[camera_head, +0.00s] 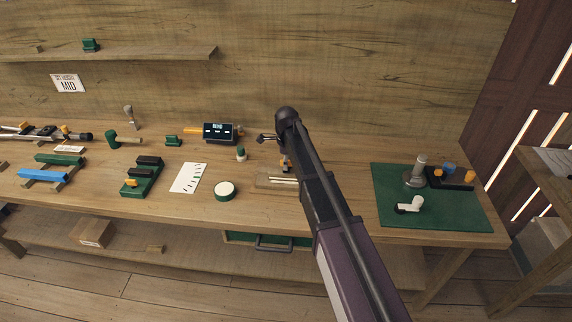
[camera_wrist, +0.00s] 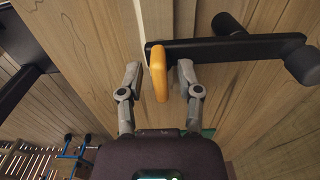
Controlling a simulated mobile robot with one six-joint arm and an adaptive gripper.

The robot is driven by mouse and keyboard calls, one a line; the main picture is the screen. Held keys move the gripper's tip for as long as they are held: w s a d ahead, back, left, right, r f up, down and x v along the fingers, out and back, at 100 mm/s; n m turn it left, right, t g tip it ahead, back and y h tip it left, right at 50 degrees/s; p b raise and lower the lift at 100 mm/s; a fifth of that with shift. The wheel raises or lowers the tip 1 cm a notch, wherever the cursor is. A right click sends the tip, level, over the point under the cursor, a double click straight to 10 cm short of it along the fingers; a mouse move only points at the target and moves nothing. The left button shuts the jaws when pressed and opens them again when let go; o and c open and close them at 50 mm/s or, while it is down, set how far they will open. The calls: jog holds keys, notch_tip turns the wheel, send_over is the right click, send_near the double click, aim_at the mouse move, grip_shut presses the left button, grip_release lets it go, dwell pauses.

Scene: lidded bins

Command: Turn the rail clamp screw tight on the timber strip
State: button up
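My gripper (camera_head: 265,138) is above the middle of the bench in the head view, just right of the dark display box. In the wrist view its two grey fingers (camera_wrist: 158,68) are apart. An upright orange piece (camera_wrist: 157,82) stands between them, with a visible gap on each side. The orange piece sits at the end of a black bar (camera_wrist: 222,48) with a round black cross-piece at its far end. I cannot tell for sure whether this is the rail clamp's screw handle. No timber strip held in a clamp is clearly visible; my arm hides part of the bench.
The display box (camera_head: 220,132) is close to my gripper. A green mat (camera_head: 455,214) with tools is at right. A long rail tool (camera_head: 45,132) lies far left.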

jog(key=shift+r+p, duration=2.55)
jog(key=s+d+n, duration=1.8)
jog(key=s+d, duration=0.4)
jog(key=s, duration=0.3)
jog(key=shift+s+d+n, duration=0.3)
jog(key=shift+s+d, duration=0.1)
